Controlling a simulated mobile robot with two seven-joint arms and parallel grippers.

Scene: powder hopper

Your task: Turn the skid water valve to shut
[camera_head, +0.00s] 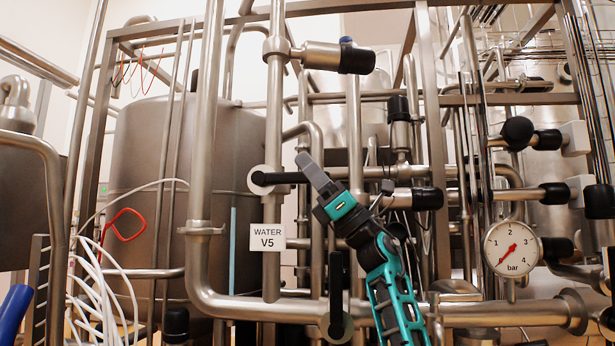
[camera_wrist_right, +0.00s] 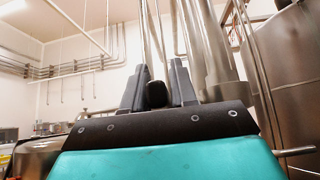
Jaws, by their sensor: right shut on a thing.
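The water valve's black lever handle (camera_head: 288,178) is at the centre of the head view, above a white label reading WATER V5 (camera_head: 267,237). The lever lies about level, across the upright pipe, with its round hub (camera_head: 259,180) at its left end. My right gripper (camera_head: 310,170) reaches up from the lower right and is shut on the lever's right end. In the right wrist view, the lever's dark end (camera_wrist_right: 157,95) sits between the two grey fingers (camera_wrist_right: 157,85). My left gripper is not in view.
A second black lever (camera_head: 336,275) hangs upright below, close to my right arm. A pressure gauge (camera_head: 513,248) is on the right, its needle near the low end. Steel pipes crowd around the arm. White hoses (camera_head: 95,285) hang at lower left.

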